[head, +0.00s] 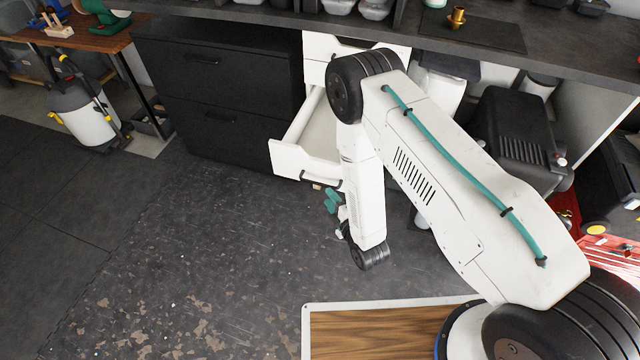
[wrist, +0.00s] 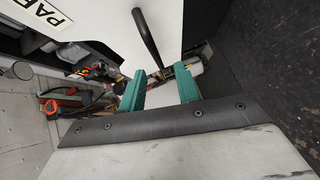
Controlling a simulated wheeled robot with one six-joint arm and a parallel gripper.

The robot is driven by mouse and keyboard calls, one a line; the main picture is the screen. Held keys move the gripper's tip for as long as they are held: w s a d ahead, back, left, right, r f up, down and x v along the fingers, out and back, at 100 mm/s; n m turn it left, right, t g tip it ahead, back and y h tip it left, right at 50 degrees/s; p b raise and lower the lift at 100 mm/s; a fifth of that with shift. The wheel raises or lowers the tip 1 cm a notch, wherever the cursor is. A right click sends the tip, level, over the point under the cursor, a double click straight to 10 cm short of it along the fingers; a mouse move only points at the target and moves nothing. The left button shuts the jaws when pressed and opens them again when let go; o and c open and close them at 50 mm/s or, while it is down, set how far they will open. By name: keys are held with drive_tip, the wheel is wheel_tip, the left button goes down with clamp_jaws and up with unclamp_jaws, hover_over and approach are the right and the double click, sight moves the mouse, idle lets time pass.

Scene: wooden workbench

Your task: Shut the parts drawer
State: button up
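The white parts drawer (head: 290,160) stands pulled out of its white cabinet in the head view, and my arm covers its right part. Its dark bar handle (head: 312,179) is on the front panel. In the wrist view the drawer's white front (wrist: 105,22) fills the top, with a partly cut-off label. The black handle (wrist: 147,37) slants down toward the gap between my fingers. My gripper (wrist: 160,76) has teal fingers set apart, with nothing seen held between them. In the head view my gripper (head: 331,201) is just outside the drawer front, partly hidden by my arm.
A black drawer cabinet (head: 215,85) stands left of the open drawer. The dark workbench top (head: 480,40) runs above, and a black wheeled case (head: 515,135) stands under it at right. Floor (head: 190,250) to the left is clear. A white vacuum (head: 85,112) stands farther left.

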sight(320, 184)
drive_tip(key=x, duration=0.7)
drive_tip(key=shift+w+a+r, duration=0.1)
drive_tip(key=shift+w+r, duration=0.05)
drive_tip(key=shift+w, duration=0.25)
drive_tip(key=shift+c, duration=0.3)
clamp_jaws()
